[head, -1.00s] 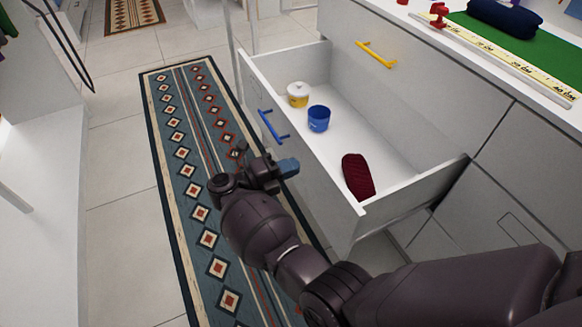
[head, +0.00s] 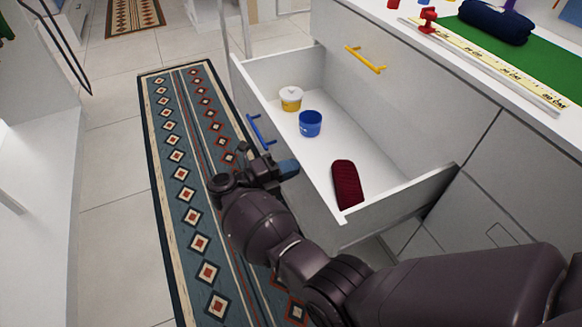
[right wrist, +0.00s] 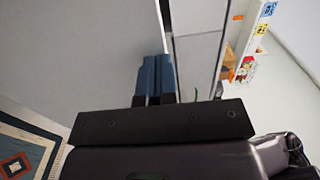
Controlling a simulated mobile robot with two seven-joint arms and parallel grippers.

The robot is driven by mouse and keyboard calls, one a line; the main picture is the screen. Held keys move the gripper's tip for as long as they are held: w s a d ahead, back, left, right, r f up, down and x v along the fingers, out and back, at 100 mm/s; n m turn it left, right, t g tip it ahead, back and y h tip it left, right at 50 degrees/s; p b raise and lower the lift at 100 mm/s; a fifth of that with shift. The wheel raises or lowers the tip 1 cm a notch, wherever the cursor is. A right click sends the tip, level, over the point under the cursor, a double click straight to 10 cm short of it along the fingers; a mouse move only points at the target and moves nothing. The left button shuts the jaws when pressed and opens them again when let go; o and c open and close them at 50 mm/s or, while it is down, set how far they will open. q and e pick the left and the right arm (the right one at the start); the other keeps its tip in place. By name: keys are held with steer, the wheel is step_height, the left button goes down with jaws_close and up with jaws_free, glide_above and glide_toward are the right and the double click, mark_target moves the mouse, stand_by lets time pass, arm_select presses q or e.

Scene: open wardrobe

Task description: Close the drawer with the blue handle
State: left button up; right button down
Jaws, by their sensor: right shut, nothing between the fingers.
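The drawer with the blue handle is pulled out; its right side wall (head: 405,205) and front show in the head view. The blue handle (head: 260,132) sits on its front face. My right gripper (head: 287,167) is shut and empty beside the drawer front, below and right of the handle. In the right wrist view its blue fingertips (right wrist: 154,75) are together, close to a pale panel (right wrist: 80,50). I cannot tell whether they touch it. My left gripper is out of view.
The open drawer holds a yellow-and-white pot (head: 291,98), a blue cup (head: 310,123) and a dark red item (head: 347,184). A closed front with a yellow handle (head: 365,58) is behind it. A patterned rug (head: 185,150) lies on the floor at left.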

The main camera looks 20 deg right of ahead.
stand_by(0.3)
steer(key=w+d+b, duration=0.1)
steer(key=w+d, duration=0.1)
steer(key=d, duration=3.3)
steer(key=shift+w+r, duration=0.15)
steer(key=shift+w, duration=0.25)
steer(key=shift+d+r, duration=0.1)
